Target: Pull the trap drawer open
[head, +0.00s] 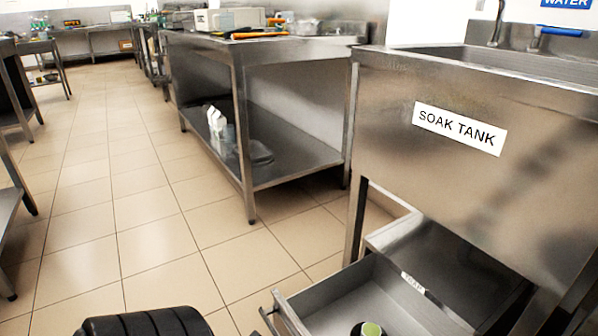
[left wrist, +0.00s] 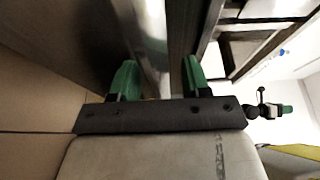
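The trap drawer (head: 345,296) is open below the soak tank (head: 475,170) in the head view. I see into its steel tray, with a small white label (head: 413,283) at the back. Its bar handle (head: 285,314) is at the front left. In the left wrist view my left gripper (left wrist: 160,80) is open, its two green fingers apart. A shiny metal strip (left wrist: 152,40) runs through the gap between them; I cannot tell whether they touch it. The left gripper does not clearly show in the head view.
A steel table (head: 300,165) with a lower shelf stands left of the tank. Tiled floor (head: 150,240) is clear to the left. A small black and green round object (head: 370,329) covers part of the drawer; I cannot tell whether it is mine.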

